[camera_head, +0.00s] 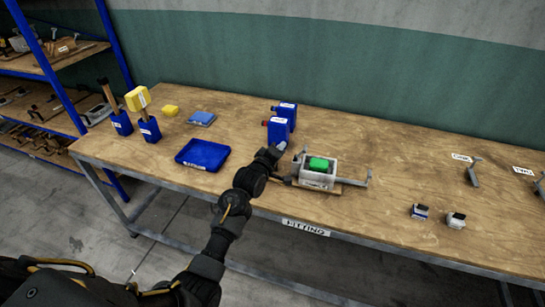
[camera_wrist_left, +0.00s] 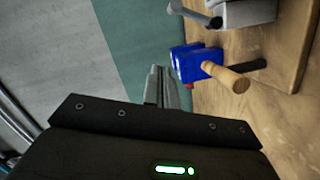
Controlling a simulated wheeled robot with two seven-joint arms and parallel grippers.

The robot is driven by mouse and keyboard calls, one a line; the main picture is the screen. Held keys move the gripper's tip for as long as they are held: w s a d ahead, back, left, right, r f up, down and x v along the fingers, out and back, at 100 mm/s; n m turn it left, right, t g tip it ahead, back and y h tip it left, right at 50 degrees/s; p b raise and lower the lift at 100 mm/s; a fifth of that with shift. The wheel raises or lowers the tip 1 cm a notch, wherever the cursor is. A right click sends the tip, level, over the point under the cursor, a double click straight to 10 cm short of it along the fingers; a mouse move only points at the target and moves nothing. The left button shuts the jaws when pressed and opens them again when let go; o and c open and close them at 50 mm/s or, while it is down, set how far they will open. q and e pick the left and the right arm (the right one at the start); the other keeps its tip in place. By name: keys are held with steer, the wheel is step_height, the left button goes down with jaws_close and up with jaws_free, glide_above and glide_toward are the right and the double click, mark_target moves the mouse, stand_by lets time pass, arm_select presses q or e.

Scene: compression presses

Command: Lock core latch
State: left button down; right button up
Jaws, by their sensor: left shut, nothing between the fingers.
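The press fixture (camera_head: 305,180) stands near the table's front edge, a pale box with a bright green block (camera_head: 319,163) in its top. Metal arms stick out on its left and right sides; I cannot tell which is the core latch or how it is set. Part of the grey fixture shows at the top of the left wrist view (camera_wrist_left: 245,14), with a metal lever (camera_wrist_left: 200,14). My left gripper (camera_head: 272,155) is shut and empty, just left of the fixture and apart from it. Its fingers also show in the left wrist view (camera_wrist_left: 166,84). My right gripper is out of view.
Two blue bottles (camera_head: 277,131) stand close behind my left gripper. A blue tray (camera_head: 203,154) lies to the left, with blue holders (camera_head: 149,130) beyond it. A light wooden handle (camera_wrist_left: 226,77) shows near the bottles in the left wrist view. Small blocks (camera_head: 455,220) sit at the right.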

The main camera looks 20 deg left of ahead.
arm_select(q)
steer(key=s, duration=0.4)
steer(key=s+b, duration=0.1)
steer(key=shift+s+a+r, duration=0.3)
steer(key=shift+s+r, duration=0.1)
